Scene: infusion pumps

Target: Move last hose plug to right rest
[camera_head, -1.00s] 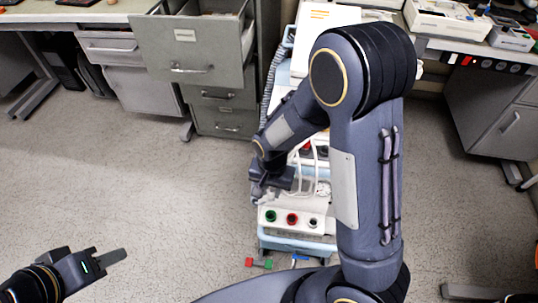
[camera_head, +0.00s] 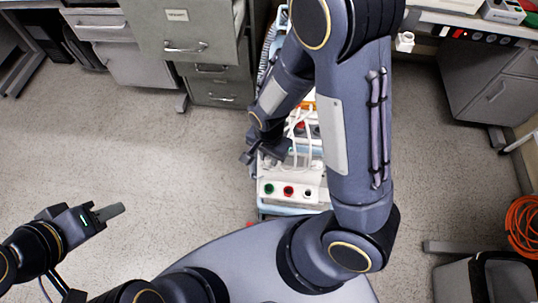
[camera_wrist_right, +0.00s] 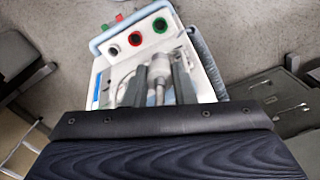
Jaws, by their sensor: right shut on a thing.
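The pump cart's white panel (camera_head: 298,189) has green, red and black round ports and stands below my right gripper. It also shows in the right wrist view (camera_wrist_right: 158,27). My right gripper (camera_head: 262,153) is over the left side of the cart, behind the panel. In the right wrist view, its two dark fingers are shut on a pale grey-white hose plug (camera_wrist_right: 159,77). White hoses (camera_head: 299,143) loop on the cart beside the gripper. My right arm hides much of the cart. My left gripper (camera_head: 110,212) is empty over bare floor at the left; its finger gap is not clear.
Desks stand at the back on both sides. An orange coiled hose (camera_head: 523,222) and a bin (camera_head: 490,280) are at the right. Floor at the left is clear.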

